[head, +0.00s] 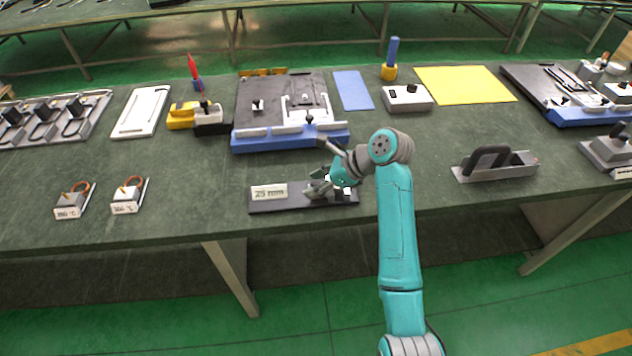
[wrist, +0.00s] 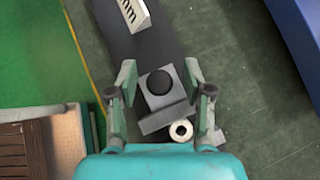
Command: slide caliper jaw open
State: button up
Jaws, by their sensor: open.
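The caliper's dark base (head: 285,206) lies near the front edge of the bench, with a white "25 mm" label block (head: 268,191) at its left. The label also shows at the top of the wrist view (wrist: 134,14). A grey jaw block (wrist: 150,123) with a round black knob (wrist: 159,82) sits on the base in the wrist view. My gripper (wrist: 159,72) is open, with one finger on each side of this block. I cannot tell whether the fingers touch it. In the head view my gripper (head: 322,184) hides much of the jaw.
A blue-edged fixture (head: 290,143) stands close behind the caliper. Two small labelled blocks (head: 72,201) lie to the left, and a grey tool with a black handle (head: 495,164) to the right. A white ring (wrist: 181,130) shows beside the jaw block.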

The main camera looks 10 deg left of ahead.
aim_at(329, 194)
grip_shut()
jog(key=shift+s+a, duration=0.25)
jog(key=shift+a, duration=0.55)
jog(key=shift+s+a, duration=0.2)
jog(key=shift+a, duration=0.55)
jog(key=shift+s+a, duration=0.25)
jog(key=shift+a, duration=0.55)
grip_release()
jog(key=shift+a, duration=0.15)
jog(key=v, duration=1.2)
